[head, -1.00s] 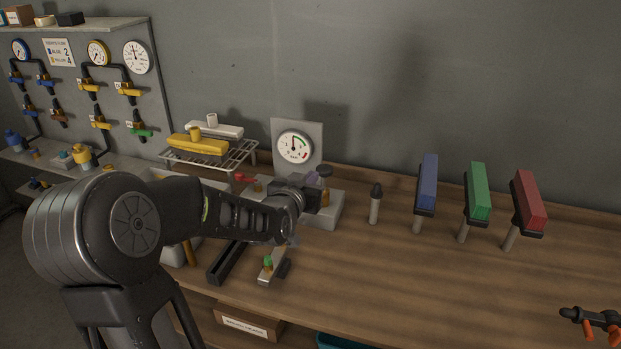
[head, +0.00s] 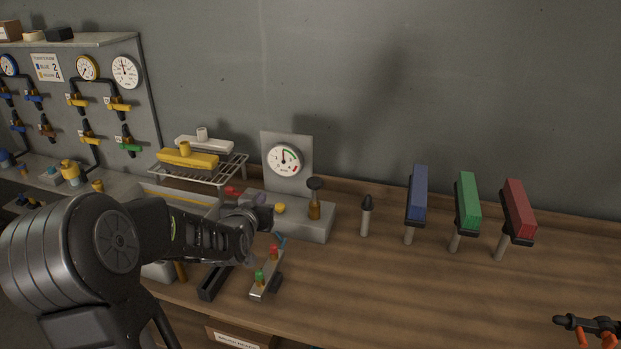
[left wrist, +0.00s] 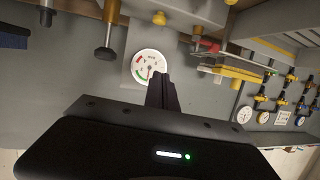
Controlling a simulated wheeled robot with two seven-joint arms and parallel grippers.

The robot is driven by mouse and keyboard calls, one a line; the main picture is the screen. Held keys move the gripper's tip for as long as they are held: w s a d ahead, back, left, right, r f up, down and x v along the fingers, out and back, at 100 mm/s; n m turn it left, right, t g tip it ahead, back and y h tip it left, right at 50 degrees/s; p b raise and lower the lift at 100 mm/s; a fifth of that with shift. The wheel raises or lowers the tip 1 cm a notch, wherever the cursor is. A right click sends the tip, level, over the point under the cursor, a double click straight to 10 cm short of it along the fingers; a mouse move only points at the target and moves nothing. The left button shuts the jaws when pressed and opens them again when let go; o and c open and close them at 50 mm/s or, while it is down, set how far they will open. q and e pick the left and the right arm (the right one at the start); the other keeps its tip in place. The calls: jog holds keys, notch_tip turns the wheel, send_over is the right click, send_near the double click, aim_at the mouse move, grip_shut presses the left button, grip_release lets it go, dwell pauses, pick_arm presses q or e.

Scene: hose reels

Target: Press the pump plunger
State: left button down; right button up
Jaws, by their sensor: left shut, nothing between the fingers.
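The pump plunger has a dark round knob (head: 315,184) over a brass body (head: 314,210). It stands upright on a grey block (head: 300,226) beside a gauge (head: 284,159) with a white dial. My left gripper (head: 268,217) is to the left of the plunger and apart from it, near a yellow knob (head: 280,209). In the left wrist view the plunger's dark knob (left wrist: 105,53) and the gauge (left wrist: 148,67) appear inverted. My shut left fingers (left wrist: 162,90) overlap the edge of the gauge there, with nothing between them.
A wire rack (head: 215,172) with yellow and white parts is behind my left arm. A small panel with red and green knobs (head: 266,273) lies in front. A dark-tipped post (head: 366,215) and blue, green and red blocks on posts stand right. The front right tabletop is mostly clear.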

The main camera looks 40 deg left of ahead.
pick_arm(q)
jog(key=s+a+n, duration=0.1)
jog(key=s+a, duration=0.1)
jog(key=a, duration=0.1)
jog(key=w+d+r+m+h, duration=0.1)
jog(key=w+d+r, duration=0.2)
jog(key=d, duration=0.2)
jog(key=w+d+r+m+t+h, duration=0.1)
jog(key=w+d+r, duration=0.3)
jog(key=d, duration=0.2)
jog(key=shift+w+d+m+b, duration=0.25)
jog(key=shift+d+m+b, duration=0.05)
jog(key=shift+m+b, duration=0.15)
jog(key=shift+w, duration=0.15)
jog(key=p, duration=0.4)
send_over(313, 189)
notch_tip(313, 189, down, 2)
jog(key=shift+w+f, duration=0.1)
notch_tip(313, 189, down, 3)
jog(key=shift+r+p, duration=0.1)
jog(key=shift+p, duration=0.4)
jog(key=shift+f, duration=0.7)
